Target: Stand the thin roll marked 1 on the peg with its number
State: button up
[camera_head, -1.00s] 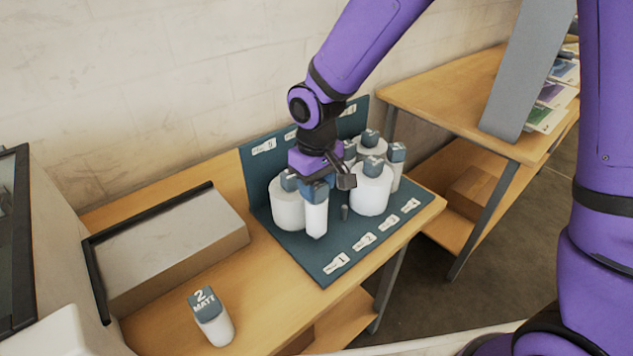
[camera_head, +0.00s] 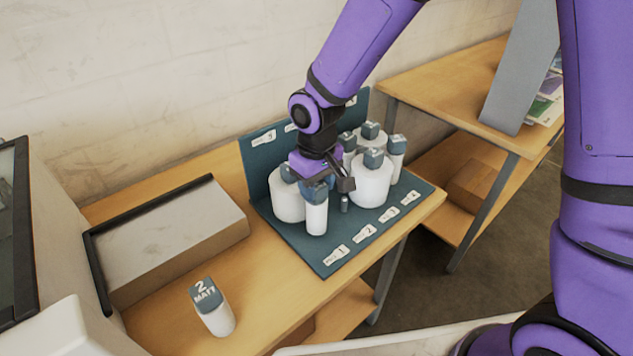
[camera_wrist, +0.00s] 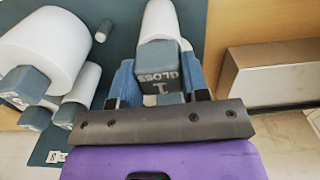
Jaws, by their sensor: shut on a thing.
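The thin white roll marked 1 (camera_head: 316,216) stands upright on the dark teal board (camera_head: 307,252), just behind the white label with number 1 (camera_head: 338,257). Its grey-blue cap reads 1 GLOSS in the wrist view (camera_wrist: 158,78). My gripper (camera_head: 316,184) is shut on that cap, with one blue finger on each side. The peg for number 1 is not visible. I cannot tell whether the roll's foot is fully down on it.
A thick capped roll (camera_head: 284,199) stands close behind and left. A bare short peg (camera_head: 344,203) is to the right, and other rolls (camera_head: 370,184) stand beyond it. A roll marked 2 MATT (camera_head: 213,310) stands on the bench front. A grey-topped box (camera_head: 170,240) is left.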

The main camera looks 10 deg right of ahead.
jog(key=o, duration=1.3)
jog(key=shift+c, duration=0.2)
jog(key=shift+r, duration=3.95)
